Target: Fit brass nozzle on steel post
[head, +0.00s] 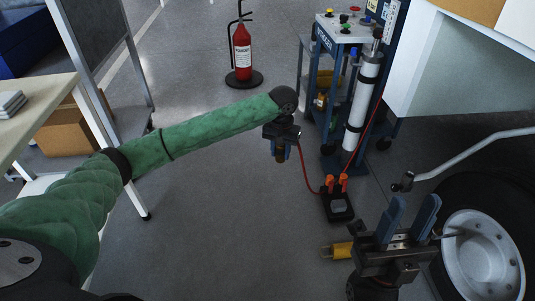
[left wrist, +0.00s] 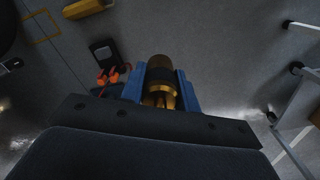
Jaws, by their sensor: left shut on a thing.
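The brass nozzle (head: 280,154) is a short brass cylinder with a dark band, gripped by my left gripper (head: 280,150) in mid-air above the floor. In the left wrist view the nozzle (left wrist: 161,82) sits between the two blue fingers of the left gripper (left wrist: 160,90). My right gripper (head: 408,215) is at the lower right, its blue fingers apart, pointing up and empty. I cannot make out the steel post with certainty. A black holder (head: 338,208) with orange clips stands on the floor to the right of and below the nozzle; it also shows in the left wrist view (left wrist: 102,52).
A blue trolley (head: 345,40) with a white cylinder (head: 357,105) stands behind the holder. A wheel (head: 484,250) and a metal bar (head: 455,158) are at the right. A yellow block (head: 341,250) is beside my right gripper. A fire extinguisher (head: 242,50) stands behind. The middle floor is clear.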

